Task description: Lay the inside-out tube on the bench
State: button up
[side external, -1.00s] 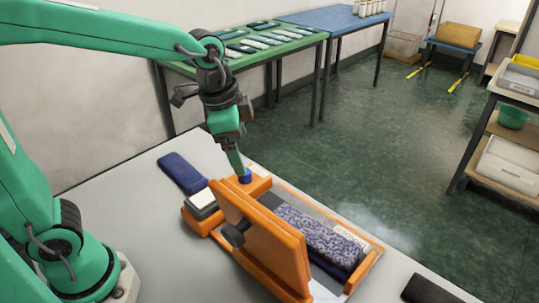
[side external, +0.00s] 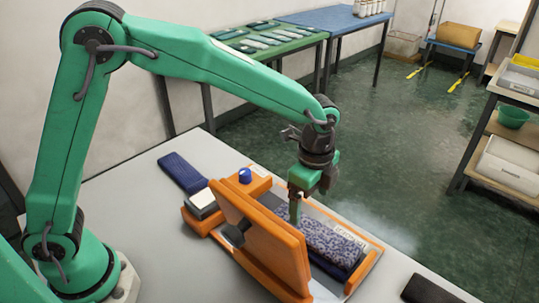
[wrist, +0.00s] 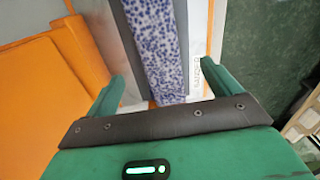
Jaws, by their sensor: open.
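A speckled blue-and-white tube (side external: 322,238) lies in the tray of an orange press (side external: 262,240) on the bench (side external: 135,205). It also shows in the wrist view (wrist: 155,38), running away between my fingers. My gripper (side external: 295,215) points down over the far end of this tube. In the wrist view my gripper (wrist: 158,76) is open, with one green finger on each side of the tube. I cannot tell whether the fingers touch it. The press's raised orange plate hides part of the tray.
A dark blue folded knit piece (side external: 183,172) lies on the bench left of the press. A blue button (side external: 245,175) sits on the press. A dark item (side external: 428,291) lies at the bench's front right. Clear bench lies left of the press. Faint vapour hangs to the right.

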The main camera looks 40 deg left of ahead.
aim_at(306, 226)
jog(key=shift+f, duration=0.1)
jog(key=shift+s+a+f, duration=0.1)
jog(key=shift+a+f, duration=0.05)
jog(key=shift+f, duration=3.65)
jog(key=c, duration=1.1)
